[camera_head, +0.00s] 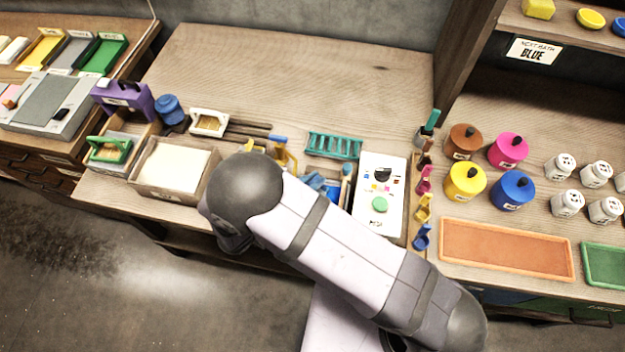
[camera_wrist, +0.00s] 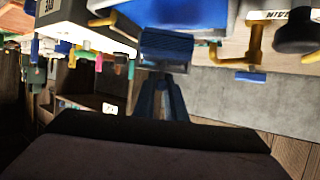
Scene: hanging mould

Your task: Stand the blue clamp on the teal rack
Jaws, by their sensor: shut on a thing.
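The teal rack (camera_head: 333,146) lies on the bench, a slatted frame left of the white panel, with nothing visibly standing on it. In the wrist view my gripper (camera_wrist: 165,50) shows as a ribbed blue-grey end at the top of two dark blue legs. It is shut, with a large bright blue piece (camera_wrist: 185,14) right against its tip, apparently the blue clamp; its outline is cut off by the frame edge. In the head view my arm hides most of the gripper; blue parts (camera_head: 318,183) show just below the rack, and I cannot tell clamp from gripper there.
A yellow clamp (camera_head: 290,158) stands left of the rack. The bench behind the rack (camera_head: 300,75) is clear.

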